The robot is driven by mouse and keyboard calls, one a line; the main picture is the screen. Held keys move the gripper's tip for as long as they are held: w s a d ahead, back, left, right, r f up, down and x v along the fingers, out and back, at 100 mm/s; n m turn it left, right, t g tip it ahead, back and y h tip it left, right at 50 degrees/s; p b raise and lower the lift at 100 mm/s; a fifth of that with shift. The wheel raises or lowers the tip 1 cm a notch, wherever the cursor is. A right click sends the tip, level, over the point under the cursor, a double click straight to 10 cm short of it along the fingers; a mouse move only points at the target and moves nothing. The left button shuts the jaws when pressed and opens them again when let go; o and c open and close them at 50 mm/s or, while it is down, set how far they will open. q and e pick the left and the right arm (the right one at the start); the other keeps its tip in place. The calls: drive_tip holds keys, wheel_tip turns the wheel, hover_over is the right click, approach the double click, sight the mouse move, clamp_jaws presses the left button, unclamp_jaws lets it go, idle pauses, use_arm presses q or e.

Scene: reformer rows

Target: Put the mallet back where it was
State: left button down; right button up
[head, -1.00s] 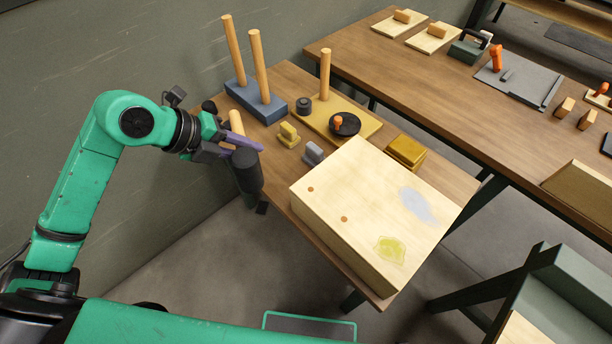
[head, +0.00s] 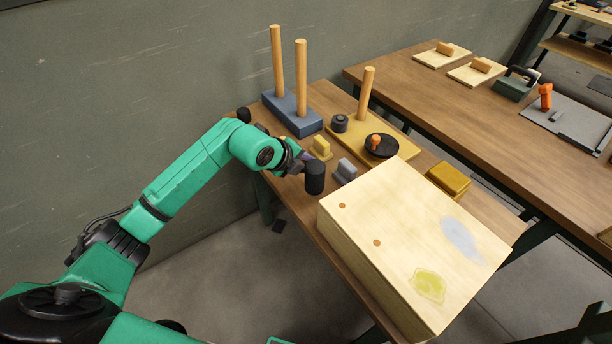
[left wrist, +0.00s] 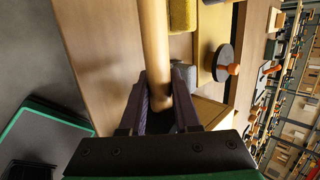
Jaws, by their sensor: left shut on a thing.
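The mallet has a dark cylindrical head (head: 315,178) and a pale wooden handle (left wrist: 154,45). In the head view the head shows at the left table's near edge, left of the grey block (head: 346,170); I cannot tell whether it touches the tabletop. My left gripper (head: 314,155) is shut on the handle, just behind the head, and the arm hides most of the handle. In the left wrist view the handle runs from between the fingers (left wrist: 160,112) up out of the frame. My right gripper is not in view.
A large pale wooden box (head: 415,235) stands close right of the mallet. Behind are a small yellow block (head: 319,148), a black disc (head: 386,151) with an orange knob, and a blue base (head: 291,113) with two tall pegs. A dark knob (head: 243,115) shows at the far left corner.

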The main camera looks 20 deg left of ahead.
use_arm(q)
wheel_tip(320, 180, down, 6)
drive_tip(key=shift+r, duration=0.25)
drive_tip(key=shift+w, duration=0.1)
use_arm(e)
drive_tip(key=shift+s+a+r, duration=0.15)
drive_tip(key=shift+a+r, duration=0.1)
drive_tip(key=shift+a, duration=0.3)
use_arm(q)
drive_tip(key=c, duration=1)
unclamp_jaws()
drive_tip(key=shift+f, duration=0.15)
drive_tip(key=o, duration=0.4)
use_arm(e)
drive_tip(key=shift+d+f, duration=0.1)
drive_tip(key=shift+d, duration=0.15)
